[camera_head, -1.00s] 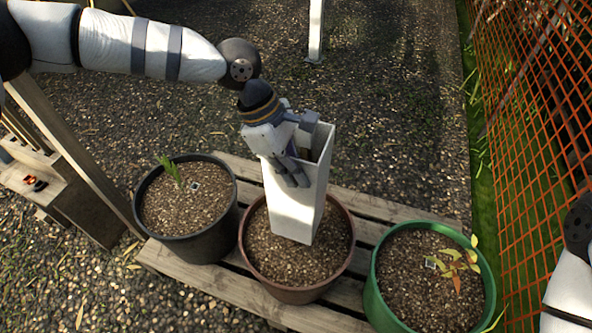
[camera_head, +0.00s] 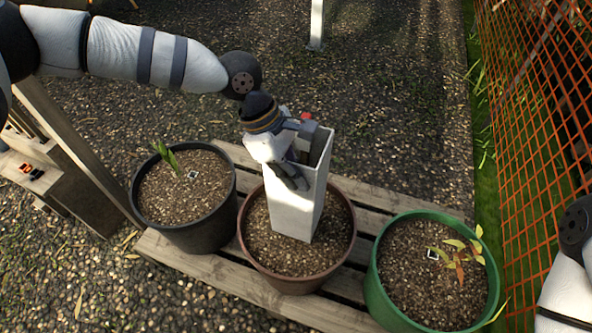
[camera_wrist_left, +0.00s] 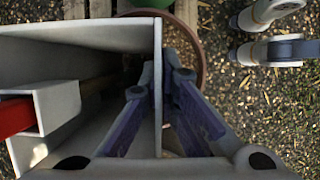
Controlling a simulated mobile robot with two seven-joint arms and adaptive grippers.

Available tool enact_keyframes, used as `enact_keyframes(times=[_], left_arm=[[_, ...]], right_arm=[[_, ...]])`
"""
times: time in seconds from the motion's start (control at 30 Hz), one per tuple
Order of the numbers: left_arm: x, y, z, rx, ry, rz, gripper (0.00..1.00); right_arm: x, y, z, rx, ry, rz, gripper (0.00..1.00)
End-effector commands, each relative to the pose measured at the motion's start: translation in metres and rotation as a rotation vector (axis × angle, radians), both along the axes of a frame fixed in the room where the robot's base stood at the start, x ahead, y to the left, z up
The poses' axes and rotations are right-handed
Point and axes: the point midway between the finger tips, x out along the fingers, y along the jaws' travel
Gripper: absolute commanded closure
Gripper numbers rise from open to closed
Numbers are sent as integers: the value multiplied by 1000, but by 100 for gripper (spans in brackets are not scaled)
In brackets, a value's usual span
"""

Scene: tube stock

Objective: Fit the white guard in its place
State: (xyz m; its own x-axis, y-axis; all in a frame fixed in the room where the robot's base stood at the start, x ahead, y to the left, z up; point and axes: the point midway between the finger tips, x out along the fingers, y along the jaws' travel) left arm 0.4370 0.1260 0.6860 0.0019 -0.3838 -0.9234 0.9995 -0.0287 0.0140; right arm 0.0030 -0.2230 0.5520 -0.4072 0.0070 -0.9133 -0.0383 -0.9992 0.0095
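The white guard (camera_head: 292,212) is a tall, open-topped square tube. It stands nearly upright over the soil of the brown pot (camera_head: 342,256); I cannot tell whether its lower end is pressed into the soil. My left gripper (camera_head: 296,180) is at its upper rim. In the left wrist view, the fingers (camera_wrist_left: 158,110) lie on both sides of one guard wall (camera_wrist_left: 158,75), one inside and one outside. A red-topped stake (camera_wrist_left: 14,117) is inside the tube; its red tip (camera_head: 306,116) shows behind the gripper. My right gripper is out of view.
A black pot (camera_head: 228,215) with a green shoot stands left, and a green pot (camera_head: 372,292) with a leafy seedling stands right. All stand on a wooden pallet (camera_head: 180,262). An orange mesh fence (camera_head: 535,130) runs along the right. Gravel lies behind.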

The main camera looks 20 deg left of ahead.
Motion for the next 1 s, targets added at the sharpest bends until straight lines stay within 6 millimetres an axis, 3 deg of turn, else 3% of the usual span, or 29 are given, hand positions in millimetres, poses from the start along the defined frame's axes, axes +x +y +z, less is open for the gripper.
enact_keyframes(times=[0.23,0.47,0.5,0.6,0.87,1.0], left_arm=[[0,0,-14,0,1,0,100],[0,0,-14,0,-1,0,100],[0,0,-14,0,-1,-1,88],[0,0,-14,0,0,-1,72],[0,0,-13,0,0,0,72],[1,8,5,0,-4,2,72]], right_arm=[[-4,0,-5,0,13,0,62],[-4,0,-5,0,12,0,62],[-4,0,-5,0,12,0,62],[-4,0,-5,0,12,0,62],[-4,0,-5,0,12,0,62],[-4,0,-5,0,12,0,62]])
